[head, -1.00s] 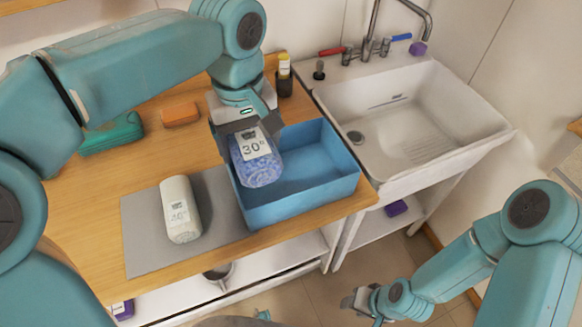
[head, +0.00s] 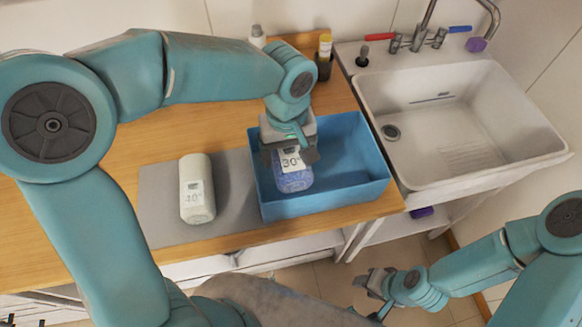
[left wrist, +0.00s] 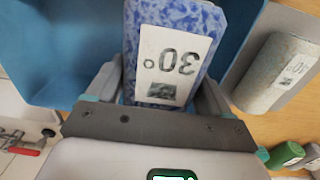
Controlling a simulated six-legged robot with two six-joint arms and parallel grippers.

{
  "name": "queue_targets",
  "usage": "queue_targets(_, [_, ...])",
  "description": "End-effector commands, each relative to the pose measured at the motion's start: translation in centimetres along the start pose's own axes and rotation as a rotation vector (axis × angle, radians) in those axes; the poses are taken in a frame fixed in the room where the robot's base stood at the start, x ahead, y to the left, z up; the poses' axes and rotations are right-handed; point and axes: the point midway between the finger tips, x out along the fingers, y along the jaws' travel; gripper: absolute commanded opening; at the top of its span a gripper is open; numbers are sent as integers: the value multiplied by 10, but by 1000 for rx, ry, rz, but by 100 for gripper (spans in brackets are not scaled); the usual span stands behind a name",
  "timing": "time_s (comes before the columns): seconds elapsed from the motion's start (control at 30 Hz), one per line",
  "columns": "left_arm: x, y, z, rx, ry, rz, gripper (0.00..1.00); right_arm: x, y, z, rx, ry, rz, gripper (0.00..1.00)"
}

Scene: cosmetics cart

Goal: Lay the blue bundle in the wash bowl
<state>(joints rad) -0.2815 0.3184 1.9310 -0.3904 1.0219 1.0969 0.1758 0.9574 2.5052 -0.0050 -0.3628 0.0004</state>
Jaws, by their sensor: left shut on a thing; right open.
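The blue bundle (head: 292,178) is a speckled blue roll with a white label reading 30°. My left gripper (head: 290,150) is shut on it and holds it at the left part of the blue wash bowl (head: 372,188), a rectangular tub on the wooden counter. The bundle is low, within the tub's outline; I cannot tell whether it touches the floor of the tub. In the left wrist view the bundle (left wrist: 172,45) sits between the fingers, with the tub wall (left wrist: 50,50) around it. My right gripper (head: 372,282) is open and empty, low at the right, away from the counter.
A white bundle (head: 196,188) with a label lies on a grey mat (head: 160,205) left of the tub. A white sink (head: 480,120) with taps stands to the right.

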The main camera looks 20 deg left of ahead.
Motion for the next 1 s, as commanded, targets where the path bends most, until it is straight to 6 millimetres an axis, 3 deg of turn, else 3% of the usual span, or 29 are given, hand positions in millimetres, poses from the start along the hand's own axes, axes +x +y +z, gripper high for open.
queue_targets(0.1, [22, 0, 0, 0, -2, -2, 57, 0, 0, 0, 0, 1, 0, 43])
queue_targets(0.27, [37, 2, -2, 0, 0, -1, 57, -1, 0, 0, 0, 1, 0, 43])
queue_targets(0.5, [72, 3, -4, 0, -1, -2, 57, -2, 0, 0, 0, 0, 0, 43])
queue_targets(0.93, [80, 3, -4, 0, 1, 1, 57, 4, 1, 0, 0, 1, 0, 43])
queue_targets(0.97, [79, 3, -4, 0, 0, 0, 88, 3, 1, 0, 0, 0, 0, 43])
queue_targets(1.0, [78, 3, -4, 0, 0, 0, 100, 2, 1, 0, 0, 0, 0, 43])
